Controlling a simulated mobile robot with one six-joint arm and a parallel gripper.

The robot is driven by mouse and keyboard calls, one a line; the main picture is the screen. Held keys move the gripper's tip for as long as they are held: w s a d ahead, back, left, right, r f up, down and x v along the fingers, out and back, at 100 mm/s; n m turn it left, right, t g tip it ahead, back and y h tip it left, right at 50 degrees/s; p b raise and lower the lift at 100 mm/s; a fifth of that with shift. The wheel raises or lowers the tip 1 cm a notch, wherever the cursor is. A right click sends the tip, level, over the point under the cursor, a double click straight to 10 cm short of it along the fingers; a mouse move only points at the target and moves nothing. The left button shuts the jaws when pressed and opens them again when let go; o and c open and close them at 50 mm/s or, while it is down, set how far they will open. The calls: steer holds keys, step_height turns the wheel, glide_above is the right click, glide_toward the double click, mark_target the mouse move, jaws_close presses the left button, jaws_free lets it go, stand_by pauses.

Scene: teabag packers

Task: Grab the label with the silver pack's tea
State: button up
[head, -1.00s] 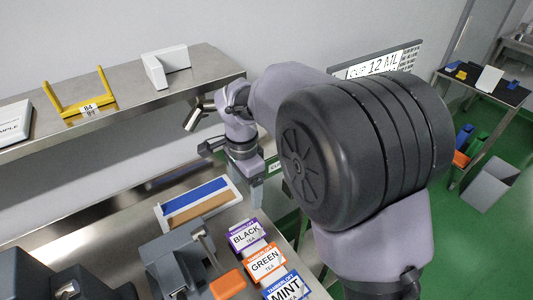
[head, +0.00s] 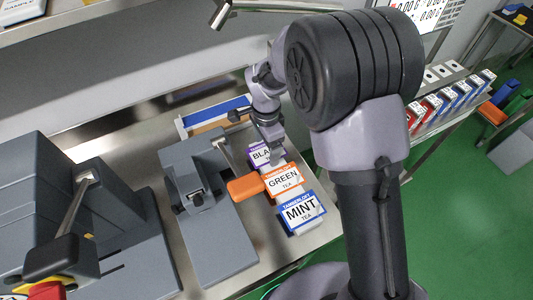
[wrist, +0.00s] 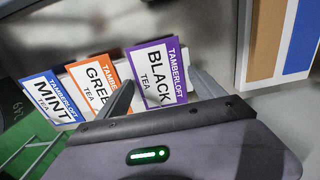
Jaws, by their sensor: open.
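Three tea labels stand in a row on the steel bench. The purple BLACK label (head: 259,155) is partly hidden by my gripper, and it also shows in the wrist view (wrist: 157,75). The orange GREEN label (head: 284,180) is in the middle; its right part is hidden by a finger in the wrist view (wrist: 97,85). The blue MINT label (head: 301,212) is nearest in the head view. My gripper (wrist: 164,90) is open, with one finger on each side of the BLACK label as seen from the wrist. I cannot tell whether they touch it. No silver pack is clearly visible.
A grey press (head: 207,205) with an orange handle (head: 246,187) stands close left of the labels. Red and blue packs (head: 447,102) stand in a row on the right. Green floor (head: 450,220) is clear.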

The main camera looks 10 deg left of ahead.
steer(key=shift+r, duration=0.1)
steer(key=c, duration=1.1)
